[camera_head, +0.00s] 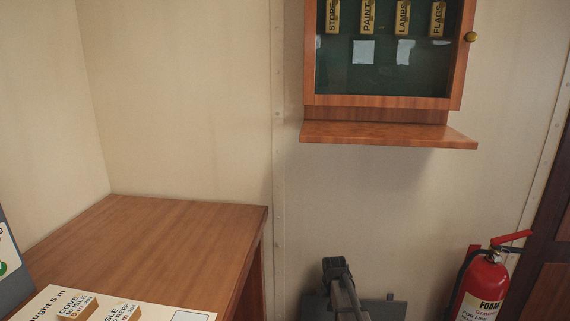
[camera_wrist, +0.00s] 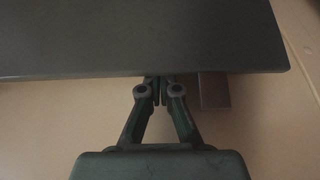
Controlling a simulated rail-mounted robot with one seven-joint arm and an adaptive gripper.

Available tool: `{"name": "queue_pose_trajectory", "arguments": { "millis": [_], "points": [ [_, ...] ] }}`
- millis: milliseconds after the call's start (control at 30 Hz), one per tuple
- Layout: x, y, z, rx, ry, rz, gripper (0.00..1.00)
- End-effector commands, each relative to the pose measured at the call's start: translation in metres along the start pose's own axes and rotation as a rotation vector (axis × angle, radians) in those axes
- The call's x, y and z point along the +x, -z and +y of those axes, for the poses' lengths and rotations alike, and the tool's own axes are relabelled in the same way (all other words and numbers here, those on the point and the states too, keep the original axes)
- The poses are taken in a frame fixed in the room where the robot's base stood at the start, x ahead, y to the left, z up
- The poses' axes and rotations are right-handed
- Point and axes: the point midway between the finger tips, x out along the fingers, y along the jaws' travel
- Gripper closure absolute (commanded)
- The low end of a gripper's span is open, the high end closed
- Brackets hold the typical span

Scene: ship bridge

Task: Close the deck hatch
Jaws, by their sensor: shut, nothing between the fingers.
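A flat dark grey panel (camera_wrist: 140,35), which may be the deck hatch lid, fills the upper part of the wrist view. Its straight lower edge crosses the picture. My gripper (camera_wrist: 156,85) is shut and empty, with its fingertips at that edge. I cannot tell whether they touch the panel or are under it. In the head view part of my arm shows at the bottom, in front of a grey flat piece (camera_head: 375,309) low by the wall. This may be the same panel; most of it is cut off by the frame.
A red fire extinguisher (camera_head: 483,285) stands right of my arm. A wooden desk (camera_head: 170,235) with a chart (camera_head: 55,303) is at the left. A wall cabinet (camera_head: 383,101) with a protruding shelf (camera_head: 390,134) hangs above. A small brownish block (camera_wrist: 214,91) is beside my fingers.

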Motion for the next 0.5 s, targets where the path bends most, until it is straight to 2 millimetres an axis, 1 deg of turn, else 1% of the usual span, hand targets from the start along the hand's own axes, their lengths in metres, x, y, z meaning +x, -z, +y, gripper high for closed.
{"name": "queue_pose_trajectory", "arguments": {
  "millis": [200,367,500],
  "points": [
    [0.0055,-0.0025,0.0000,0.000,0.000,0.000,1.00],
    [0.0043,-0.0049,0.0001,0.000,0.000,-0.001,1.00],
    [0.0021,-0.0105,0.0001,0.000,0.000,-0.001,1.00]
  ]
}}
